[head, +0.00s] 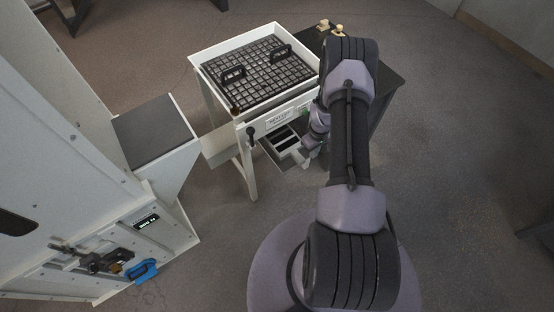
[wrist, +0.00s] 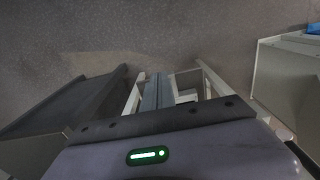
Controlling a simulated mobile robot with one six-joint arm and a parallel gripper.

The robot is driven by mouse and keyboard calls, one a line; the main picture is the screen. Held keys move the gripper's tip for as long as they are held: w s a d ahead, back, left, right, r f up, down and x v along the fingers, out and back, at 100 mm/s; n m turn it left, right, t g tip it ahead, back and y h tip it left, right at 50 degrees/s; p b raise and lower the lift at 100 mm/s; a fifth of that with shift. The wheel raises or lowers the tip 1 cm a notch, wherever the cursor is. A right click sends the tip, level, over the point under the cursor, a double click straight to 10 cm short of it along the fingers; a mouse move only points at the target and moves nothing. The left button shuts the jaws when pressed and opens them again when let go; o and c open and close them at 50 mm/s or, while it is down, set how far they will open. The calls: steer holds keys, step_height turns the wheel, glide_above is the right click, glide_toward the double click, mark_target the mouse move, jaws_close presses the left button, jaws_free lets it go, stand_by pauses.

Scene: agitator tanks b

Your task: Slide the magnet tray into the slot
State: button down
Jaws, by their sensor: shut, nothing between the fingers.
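The magnet tray (head: 296,156) is a pale tray with dark bars. In the head view it sticks out below the front panel of the white sieve housing (head: 230,108), low between its legs. The slot itself is mostly hidden under the panel. My gripper (wrist: 158,78) is shut, with its two grey fingers side by side and nothing between them. In the head view it is at the tray's right side, partly hidden by my arm; I cannot tell whether it touches the tray. A pale piece beside the fingers in the wrist view may be the tray.
A black grate (head: 258,72) with two handles lies in the housing's top. A dark side table (head: 382,77) with small tan blocks stands right of it. A large white cabinet (head: 65,130) with a blue clamp fills the left.

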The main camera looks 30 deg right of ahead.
step_height(320, 180, down, 13)
steer(key=s+b, duration=0.2)
steer(key=b, duration=0.2)
steer(key=w, duration=0.1)
steer(key=w+b, duration=0.1)
steer(key=w, duration=0.1)
steer(key=w+b, duration=0.1)
steer(key=shift+w+a+r, duration=0.1)
steer(key=shift+w+a, duration=0.2)
steer(key=shift+a, duration=0.1)
steer(key=shift+a, duration=0.1)
